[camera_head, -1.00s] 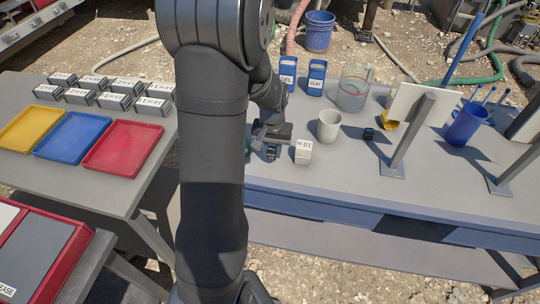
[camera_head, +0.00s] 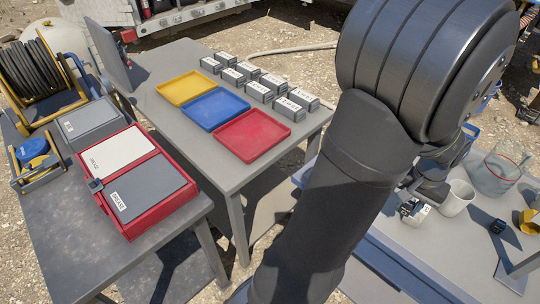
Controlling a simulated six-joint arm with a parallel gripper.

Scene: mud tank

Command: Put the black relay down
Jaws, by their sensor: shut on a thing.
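My gripper (camera_head: 410,204) is low over the grey worktable at the right, just left of the white mug. It is shut on a small dark block (camera_head: 405,210), which looks like the black relay. The fingers are small and partly hidden by my arm, so the exact grip is unclear. A white labelled block (camera_head: 423,211) is right beside the gripper.
A white mug (camera_head: 458,198) and glass jug (camera_head: 497,174) stand near the gripper. A red two-panel case (camera_head: 133,220) lies nearer. My arm crosses the middle.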

